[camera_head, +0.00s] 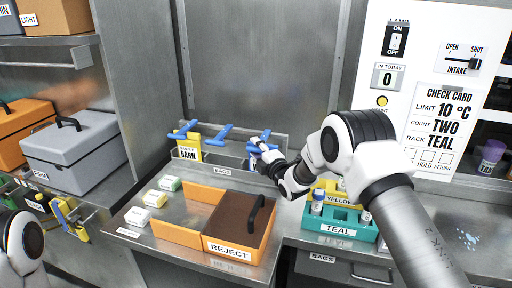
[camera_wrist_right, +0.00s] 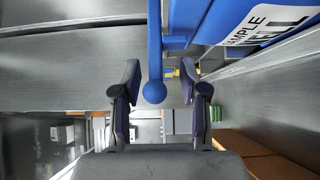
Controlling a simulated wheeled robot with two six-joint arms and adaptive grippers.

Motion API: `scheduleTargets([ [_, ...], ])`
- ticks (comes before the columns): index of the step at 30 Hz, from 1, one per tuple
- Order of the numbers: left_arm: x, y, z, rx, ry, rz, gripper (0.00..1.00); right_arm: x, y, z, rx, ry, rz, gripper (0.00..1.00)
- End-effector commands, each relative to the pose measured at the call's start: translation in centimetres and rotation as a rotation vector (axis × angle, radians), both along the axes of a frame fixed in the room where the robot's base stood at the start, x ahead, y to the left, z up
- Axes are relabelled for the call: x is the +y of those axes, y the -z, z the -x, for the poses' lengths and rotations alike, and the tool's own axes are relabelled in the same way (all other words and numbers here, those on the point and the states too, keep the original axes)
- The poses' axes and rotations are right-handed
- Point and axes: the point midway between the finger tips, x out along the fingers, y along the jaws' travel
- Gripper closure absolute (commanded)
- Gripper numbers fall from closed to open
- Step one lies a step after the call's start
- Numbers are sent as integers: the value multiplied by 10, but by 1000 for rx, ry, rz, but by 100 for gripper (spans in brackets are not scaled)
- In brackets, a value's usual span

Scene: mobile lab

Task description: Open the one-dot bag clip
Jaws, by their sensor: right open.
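Blue bag clips stand in a row at the back: a left one (camera_head: 184,130), a middle one (camera_head: 212,134) and a right one (camera_head: 260,139). I cannot make out dots on any of them. The left clip sits on a yellow bag (camera_head: 189,146) marked BARN. My right gripper (camera_wrist_right: 159,68) is open at the right clip. In the wrist view a blue lever with a ball end (camera_wrist_right: 155,92) lies between its fingers, apart from both. A blue bag (camera_wrist_right: 262,22) with a SAMPLE label is beside it. My left arm shows at the lower left edge, without its gripper.
The metal BAGS tray (camera_head: 222,171) holds the bags. In front stand an orange bin marked REJECT (camera_head: 232,250) with a brown handled lid, and small white and green boxes (camera_head: 152,198). A teal rack (camera_head: 338,230) and yellow rack are under my right arm.

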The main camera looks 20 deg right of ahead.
Motion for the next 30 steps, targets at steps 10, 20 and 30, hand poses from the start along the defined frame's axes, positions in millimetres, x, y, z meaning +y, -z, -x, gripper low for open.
scheduleTargets([
  [10, 0, 0, 0, 0, 0, 0, 60, 1, 0, -3, 0, 0, 0, 85],
  [20, 0, 0, 0, 0, 0, 0, 60, 0, -1, -3, -2, 1, -1, 100],
  [30, 0, -11, 0, 0, 0, 0, 60, 0, -13, -4, 40, 2, -31, 100],
])
